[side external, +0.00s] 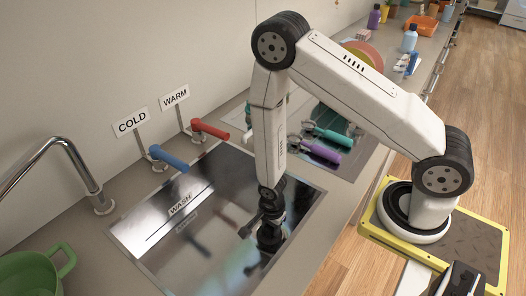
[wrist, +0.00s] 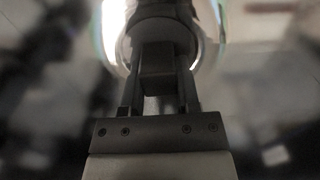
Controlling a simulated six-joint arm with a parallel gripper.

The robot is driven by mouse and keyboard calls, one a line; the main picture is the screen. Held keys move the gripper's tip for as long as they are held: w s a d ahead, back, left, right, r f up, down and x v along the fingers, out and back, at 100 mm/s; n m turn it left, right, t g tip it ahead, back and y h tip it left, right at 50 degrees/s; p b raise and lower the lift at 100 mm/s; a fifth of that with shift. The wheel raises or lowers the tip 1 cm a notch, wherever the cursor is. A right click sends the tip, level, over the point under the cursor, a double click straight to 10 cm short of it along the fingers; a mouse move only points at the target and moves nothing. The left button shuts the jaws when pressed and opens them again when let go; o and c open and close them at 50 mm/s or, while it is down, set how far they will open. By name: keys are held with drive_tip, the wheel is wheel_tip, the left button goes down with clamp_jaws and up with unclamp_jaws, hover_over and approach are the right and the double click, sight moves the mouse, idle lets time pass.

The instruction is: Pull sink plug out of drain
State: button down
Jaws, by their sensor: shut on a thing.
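My gripper (side external: 269,222) points down into the right part of the steel sink (side external: 150,255), which is marked WASH. In the wrist view, my gripper (wrist: 160,100) has its two fingers closed on the dark blocky grip of the sink plug (wrist: 158,58). A wider rounded part shows beyond the grip, with a bright rim around it. The drain is hidden under my gripper and the plug. I cannot tell whether the plug sits in the drain or is clear of it. Dark reflections blur the spot in the side view.
A blue COLD lever (side external: 168,158) and a red WARM lever (side external: 210,130) stand behind the sink. A chrome faucet (side external: 75,165) and a green pot (side external: 32,272) are at left. Green (side external: 328,133) and purple (side external: 322,152) handles lie beyond my forearm.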

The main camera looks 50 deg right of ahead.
drive_tip(key=shift+r, duration=0.85)
idle(0.8)
drive_tip(key=shift+r, duration=2.2)
drive_tip(key=shift+r, duration=0.1)
